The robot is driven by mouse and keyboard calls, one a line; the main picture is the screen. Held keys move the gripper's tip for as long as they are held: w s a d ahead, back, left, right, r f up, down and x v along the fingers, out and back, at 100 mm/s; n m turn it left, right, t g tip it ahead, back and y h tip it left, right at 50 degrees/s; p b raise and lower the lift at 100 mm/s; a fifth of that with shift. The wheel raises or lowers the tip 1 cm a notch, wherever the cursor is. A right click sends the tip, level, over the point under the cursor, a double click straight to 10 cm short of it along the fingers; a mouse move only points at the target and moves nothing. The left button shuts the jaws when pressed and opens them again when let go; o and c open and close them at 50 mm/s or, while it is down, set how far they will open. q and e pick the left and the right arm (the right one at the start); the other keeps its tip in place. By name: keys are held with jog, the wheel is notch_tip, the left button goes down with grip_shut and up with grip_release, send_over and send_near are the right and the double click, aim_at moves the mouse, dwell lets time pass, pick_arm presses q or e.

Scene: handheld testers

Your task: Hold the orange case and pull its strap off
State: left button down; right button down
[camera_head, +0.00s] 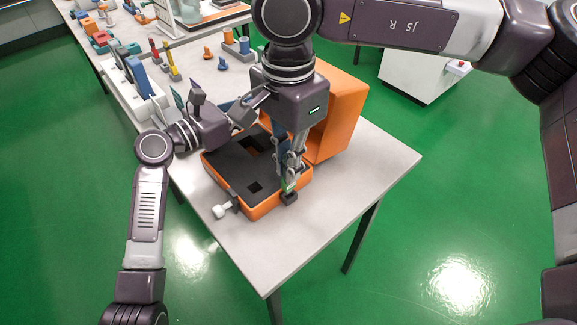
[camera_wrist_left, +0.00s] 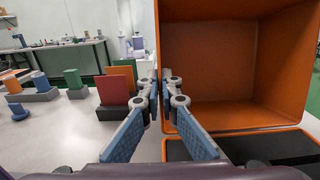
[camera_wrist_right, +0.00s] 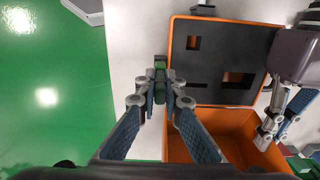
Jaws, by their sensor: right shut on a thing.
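The orange case (camera_head: 262,207) lies open on the table, its black foam bed (camera_head: 226,165) with cut-outs facing up and its orange lid (camera_head: 345,115) upright behind. My right gripper (camera_head: 289,182) points down at the case's front right edge. It is shut on a small dark green piece, which also shows between the fingertips in the right wrist view (camera_wrist_right: 160,66); I cannot tell if this is the strap. My left gripper (camera_head: 262,100) is beside the lid's left edge. Its fingertips look close together in the left wrist view (camera_wrist_left: 160,85), but whether they grip the lid is unclear.
A white knob on a dark fitting (camera_head: 221,211) sticks out at the case's front left corner. Several coloured parts, including a blue block (camera_wrist_left: 41,82) and a red block (camera_wrist_left: 112,92), stand farther along the table. The table's right side (camera_head: 375,165) is clear.

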jog(key=shift+r, duration=1.55)
pick_arm(q)
jog(key=c, duration=2.6)
grip_release()
jog(key=shift+c, duration=0.2)
jog(key=o, duration=0.6)
jog(key=shift+c, duration=0.2)
